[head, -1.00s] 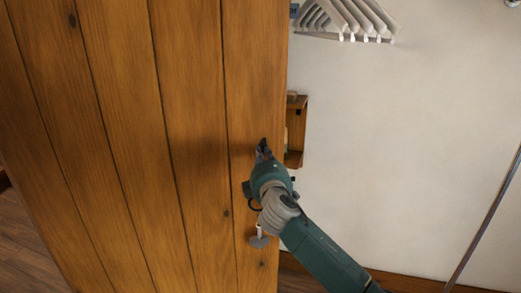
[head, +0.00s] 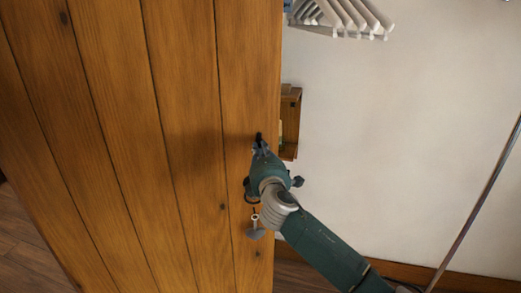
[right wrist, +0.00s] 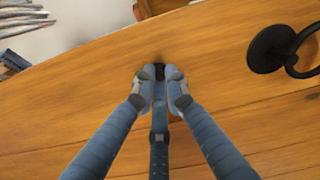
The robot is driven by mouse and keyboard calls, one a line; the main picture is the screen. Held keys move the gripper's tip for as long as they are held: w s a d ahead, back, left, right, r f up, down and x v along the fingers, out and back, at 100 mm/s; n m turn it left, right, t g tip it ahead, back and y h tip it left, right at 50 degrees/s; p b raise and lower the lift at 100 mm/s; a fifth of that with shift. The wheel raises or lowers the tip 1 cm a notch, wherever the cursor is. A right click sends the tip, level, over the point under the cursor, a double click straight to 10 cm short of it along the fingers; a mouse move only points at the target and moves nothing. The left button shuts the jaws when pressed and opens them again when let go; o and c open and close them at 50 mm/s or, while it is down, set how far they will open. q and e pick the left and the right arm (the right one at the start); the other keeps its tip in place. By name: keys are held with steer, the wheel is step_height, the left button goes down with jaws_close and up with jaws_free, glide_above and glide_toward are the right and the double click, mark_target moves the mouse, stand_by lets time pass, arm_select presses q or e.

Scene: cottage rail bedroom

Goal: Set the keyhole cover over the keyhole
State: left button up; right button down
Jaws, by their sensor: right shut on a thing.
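My right gripper (head: 261,149) is at the right edge of the plank door in the head view. Its fingers are shut on a small black piece, the keyhole cover (head: 258,137), whose top shows just above the fingertips. In the right wrist view the cover (right wrist: 160,71) is a dark bit between the two fingertips (right wrist: 160,76), against the wood. The keyhole itself cannot be made out; the fingers and cover hide that spot. My left gripper is not in view.
The wooden door (head: 180,120) fills the left. A black ring handle (right wrist: 272,48) is on it beside the gripper. A grey knob-like piece (head: 256,233) shows below the gripper. White hangers (head: 340,18) and a small wooden shelf (head: 290,120) are beyond the door edge.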

steer(key=c, duration=1.8)
jaws_free()
steer(key=shift+d, duration=0.1)
steer(key=s+d, duration=0.1)
steer(key=s, duration=1.1)
steer(key=shift+d, duration=0.15)
steer(key=shift+w, duration=0.1)
